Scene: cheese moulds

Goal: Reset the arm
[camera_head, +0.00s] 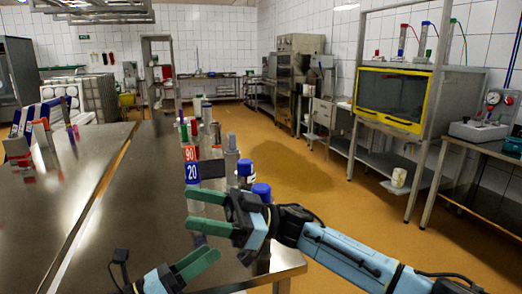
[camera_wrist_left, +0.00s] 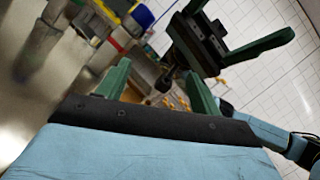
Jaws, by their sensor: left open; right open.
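My left gripper (camera_head: 188,268) is at the bottom of the head view, low over the front part of the steel table.
A steel table (camera_head: 150,205) fills the left front. Blocks marked 90 (camera_head: 190,154) and 20 (camera_head: 192,172) and several bottles stand near the right gripper. A blue-capped bottle (camera_head: 261,190) is right beside it. A yellow-framed cabinet (camera_head: 392,97) stands at right; the floor between is open.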

